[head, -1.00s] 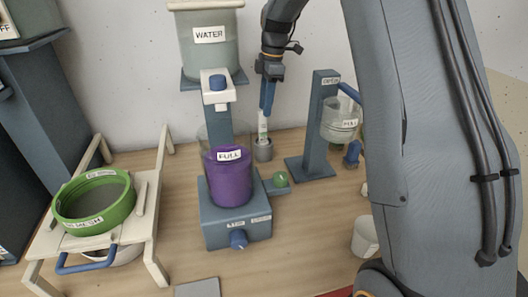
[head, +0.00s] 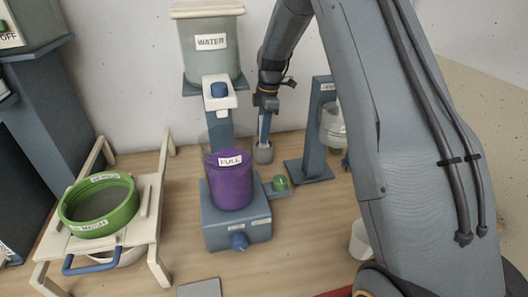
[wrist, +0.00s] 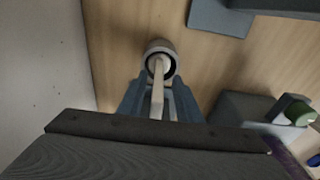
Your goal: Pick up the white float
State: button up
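The white float is a thin pale stick (wrist: 157,92) standing in a small round grey cup (wrist: 159,58), seen from above in the wrist view. Its lower end is inside the cup. In the head view the same cup (head: 263,154) stands by the back wall, right of the purple bucket. My gripper (wrist: 158,98) points down over the cup. Its blue fingers are on either side of the stick, apparently with gaps, so it looks open. In the head view the gripper (head: 264,138) is just above the cup and its fingers mostly hide the float.
A purple bucket (head: 231,186) marked FULL sits on a blue-grey stand (head: 235,223) below the WATER tank (head: 210,60). A blue-grey post (head: 312,140) with a clear vessel (head: 333,127) stands to the right of the cup. A green sieve (head: 97,211) rests on a rack at the left.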

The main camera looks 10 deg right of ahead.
aim_at(261, 116)
jog(key=shift+c, duration=0.5)
grip_shut()
jog(key=shift+w+r, duration=0.1)
notch_tip(261, 116, up, 10)
jog(key=shift+f+b, duration=0.1)
jog(key=shift+b, duration=1.15)
